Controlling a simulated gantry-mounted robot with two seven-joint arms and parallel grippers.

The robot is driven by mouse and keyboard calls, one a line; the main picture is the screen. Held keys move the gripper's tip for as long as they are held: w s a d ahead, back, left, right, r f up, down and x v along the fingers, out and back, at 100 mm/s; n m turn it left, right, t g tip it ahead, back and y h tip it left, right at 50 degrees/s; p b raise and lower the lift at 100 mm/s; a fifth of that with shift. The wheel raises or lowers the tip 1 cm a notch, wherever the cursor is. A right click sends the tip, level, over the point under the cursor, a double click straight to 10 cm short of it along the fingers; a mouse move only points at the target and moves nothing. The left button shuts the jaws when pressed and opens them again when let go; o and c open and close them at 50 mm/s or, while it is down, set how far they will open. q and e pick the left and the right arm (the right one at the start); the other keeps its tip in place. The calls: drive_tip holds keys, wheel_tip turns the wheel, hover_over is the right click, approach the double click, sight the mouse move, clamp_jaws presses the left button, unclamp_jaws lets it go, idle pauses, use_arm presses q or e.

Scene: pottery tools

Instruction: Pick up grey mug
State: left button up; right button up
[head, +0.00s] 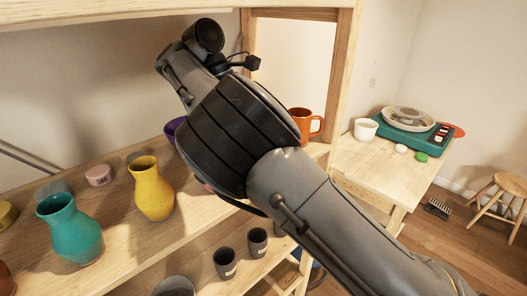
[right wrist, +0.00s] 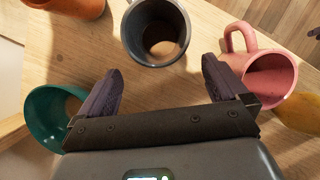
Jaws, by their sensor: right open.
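The grey mug (right wrist: 155,32) stands upright on a wooden surface at the top middle of the right wrist view, its opening facing the camera. My right gripper (right wrist: 161,69) is open and empty, its two dark fingers spread apart. The mug lies just beyond the fingertips, roughly centred between them, and is not held. In the head view my right arm crosses the middle and hides this mug and the gripper's fingers. My left gripper is not in view.
In the head view a yellow vase (head: 154,190) and a teal vase (head: 70,230) stand left on the shelf. Grey cups (head: 225,263) sit on the lower shelf.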

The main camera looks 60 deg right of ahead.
drive_tip(key=shift+s, duration=0.4)
drive_tip(key=s+b, duration=0.2)
drive_tip(key=s, duration=0.1)
drive_tip(key=shift+s+d+f, duration=0.15)
drive_tip(key=shift+s+d, duration=0.05)
drive_tip(key=shift+d, duration=0.15)
drive_tip(key=shift+s+d+f+b, duration=0.1)
drive_tip(key=shift+s+f+b, duration=0.15)
drive_tip(key=shift+f+b, duration=0.45)
drive_tip(key=shift+s+f+b, duration=0.3)
drive_tip(key=shift+f+b, duration=0.05)
drive_tip(key=shift+f, duration=0.15)
drive_tip(key=shift+c, duration=0.5)
drive_tip(key=c, duration=1.1)
drive_tip(key=shift+c, duration=0.2)
drive_tip(key=shift+r, duration=0.15)
